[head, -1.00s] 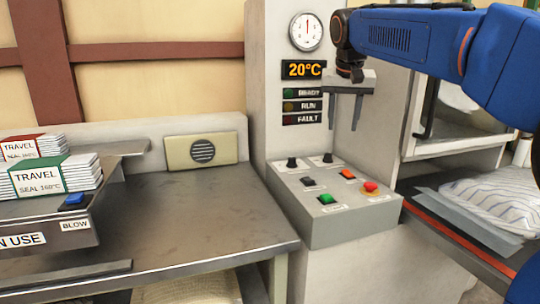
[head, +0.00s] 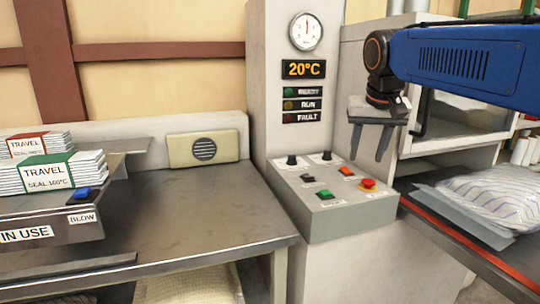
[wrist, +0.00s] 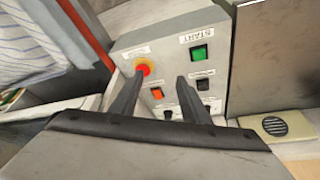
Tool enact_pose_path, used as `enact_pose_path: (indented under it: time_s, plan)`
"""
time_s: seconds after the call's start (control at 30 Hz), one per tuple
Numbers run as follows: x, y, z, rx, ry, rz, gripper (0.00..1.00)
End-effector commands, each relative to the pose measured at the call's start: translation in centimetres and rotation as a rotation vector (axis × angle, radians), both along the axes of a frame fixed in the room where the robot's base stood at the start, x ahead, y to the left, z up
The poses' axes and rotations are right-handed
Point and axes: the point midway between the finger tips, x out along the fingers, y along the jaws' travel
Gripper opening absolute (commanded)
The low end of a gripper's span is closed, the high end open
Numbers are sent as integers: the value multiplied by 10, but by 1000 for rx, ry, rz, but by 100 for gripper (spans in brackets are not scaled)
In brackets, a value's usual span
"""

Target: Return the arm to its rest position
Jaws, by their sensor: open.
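My gripper (head: 369,142) hangs at the end of my blue arm, above and behind the right part of the control box (head: 335,220). Its two fingers point down, apart, with nothing between them. In the wrist view my gripper (wrist: 155,92) is also open and empty, with the control box (wrist: 222,80) beyond the fingers. The box carries a green button (head: 325,195), a red button (head: 368,183), an orange switch (head: 346,171) and black knobs. The fingers appear clear of the box.
The machine column (head: 283,110) with a 20°C display (head: 304,69) stands behind the box. Stacks of TRAVEL packets (head: 50,172) sit on a shelf at left. The metal table (head: 190,215) is mostly clear.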

Motion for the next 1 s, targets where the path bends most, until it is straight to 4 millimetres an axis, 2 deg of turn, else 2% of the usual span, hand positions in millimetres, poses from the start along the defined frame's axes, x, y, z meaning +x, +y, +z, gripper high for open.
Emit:
enact_pose_path:
  time_s: [0.03,0.1,0.37,0.6,0.8,0.9,1.0]
  plan:
    - [-19,-6,-10,1,-1,8,42]
    - [-43,-12,-26,1,-2,23,42]
    - [-127,-30,-97,1,-6,74,42]
    - [-202,-39,-173,0,-14,116,42]
    - [-247,-43,-228,0,-20,141,42]
    - [-259,-43,-244,-2,-22,147,42]
    - [-265,-43,-252,-2,-24,150,42]
